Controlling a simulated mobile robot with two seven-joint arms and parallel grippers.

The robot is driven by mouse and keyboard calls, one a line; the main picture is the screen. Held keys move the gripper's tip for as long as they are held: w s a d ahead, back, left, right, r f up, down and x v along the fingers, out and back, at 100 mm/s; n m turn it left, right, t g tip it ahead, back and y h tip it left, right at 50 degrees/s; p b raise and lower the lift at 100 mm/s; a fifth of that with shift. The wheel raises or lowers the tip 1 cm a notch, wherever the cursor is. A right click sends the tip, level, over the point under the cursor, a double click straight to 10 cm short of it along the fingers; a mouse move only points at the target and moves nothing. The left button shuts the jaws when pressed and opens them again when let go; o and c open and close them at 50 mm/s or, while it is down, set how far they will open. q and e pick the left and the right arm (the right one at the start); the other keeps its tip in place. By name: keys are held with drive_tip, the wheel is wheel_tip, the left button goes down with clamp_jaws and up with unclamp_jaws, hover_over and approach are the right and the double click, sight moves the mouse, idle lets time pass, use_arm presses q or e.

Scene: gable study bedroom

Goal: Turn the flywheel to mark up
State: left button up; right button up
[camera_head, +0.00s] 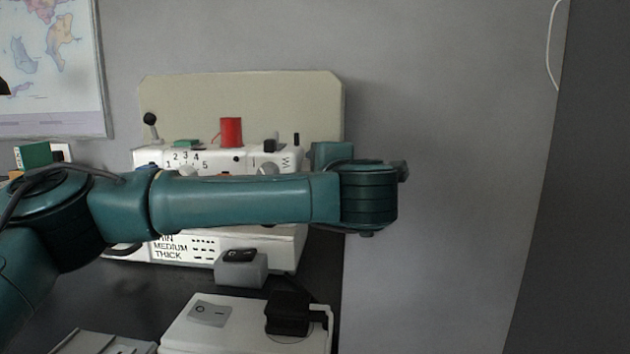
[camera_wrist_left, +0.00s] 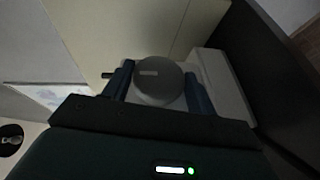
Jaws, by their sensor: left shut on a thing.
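The white sewing machine (camera_head: 143,157) stands on the dark table in the head view, with a red thread spool (camera_head: 231,132) on top. My left arm crosses in front of it, and its hand hides the machine's right end. In the left wrist view the grey round flywheel (camera_wrist_left: 165,90) sits between the two fingers of my left gripper (camera_wrist_left: 161,85), which is shut on its sides. A short pale mark (camera_wrist_left: 149,72) shows on the flywheel, up and left of its middle in that view. The flywheel is hidden in the head view. My right gripper is in neither view.
A cream board (camera_head: 240,90) stands behind the machine. A grey block with a black top (camera_head: 240,267) and a white switch box with a black plug (camera_head: 290,312) are in front.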

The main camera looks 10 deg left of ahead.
use_arm(q)
drive_tip(key=o, duration=1)
drive_tip(key=shift+s, duration=0.1)
drive_tip(key=p+v, duration=0.1)
drive_tip(key=v, duration=1.2)
drive_tip(key=shift+p, duration=0.4)
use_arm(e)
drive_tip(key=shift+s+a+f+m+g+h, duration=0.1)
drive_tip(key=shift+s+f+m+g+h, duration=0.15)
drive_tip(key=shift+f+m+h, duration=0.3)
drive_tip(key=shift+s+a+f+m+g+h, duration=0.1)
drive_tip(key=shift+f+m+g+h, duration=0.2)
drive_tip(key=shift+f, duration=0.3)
